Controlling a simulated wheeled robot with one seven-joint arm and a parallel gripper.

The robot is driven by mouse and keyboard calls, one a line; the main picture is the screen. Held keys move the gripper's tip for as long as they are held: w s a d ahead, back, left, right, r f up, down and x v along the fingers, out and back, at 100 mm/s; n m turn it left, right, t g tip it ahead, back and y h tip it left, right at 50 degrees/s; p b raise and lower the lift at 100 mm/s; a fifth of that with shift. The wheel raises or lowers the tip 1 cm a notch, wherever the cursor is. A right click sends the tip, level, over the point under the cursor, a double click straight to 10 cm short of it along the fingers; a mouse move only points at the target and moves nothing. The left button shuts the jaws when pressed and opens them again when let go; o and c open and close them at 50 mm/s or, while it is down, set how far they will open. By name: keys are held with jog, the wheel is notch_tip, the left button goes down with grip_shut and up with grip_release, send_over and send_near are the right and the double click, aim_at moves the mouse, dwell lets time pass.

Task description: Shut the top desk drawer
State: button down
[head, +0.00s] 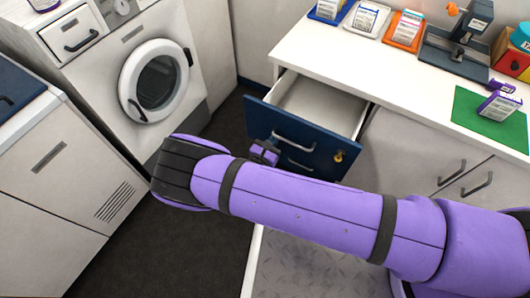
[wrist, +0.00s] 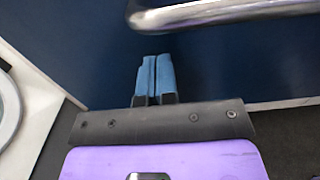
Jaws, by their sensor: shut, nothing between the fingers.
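The top desk drawer (head: 258,116) has a dark blue front and stands pulled out, its pale, empty-looking inside showing from above. Its metal bar handle (head: 293,141) is on the front. My gripper (head: 264,150) is at the drawer front, left of and below the handle, partly hidden by my arm. In the wrist view my gripper's blue fingertips (wrist: 154,60) are together and empty, pointing at the blue front (wrist: 100,45) just below the handle (wrist: 215,14). I cannot tell whether they touch it.
A second handle (head: 300,164) shows lower down, beside a brass-coloured lock or key (head: 339,156). The white desktop (head: 345,50) holds packets, a dark stand and a green mat (head: 500,125). A washing machine (head: 155,80) stands left. Dark floor (head: 190,235) is open between.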

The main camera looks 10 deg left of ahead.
jog(key=x, duration=2)
jog(key=shift+w+f, duration=0.1)
jog(key=shift+w, duration=0.1)
jog(key=shift+w+d, duration=0.2)
jog(key=shift+w, duration=0.15)
jog(key=shift+w+r, duration=0.1)
jog(key=shift+r, duration=0.1)
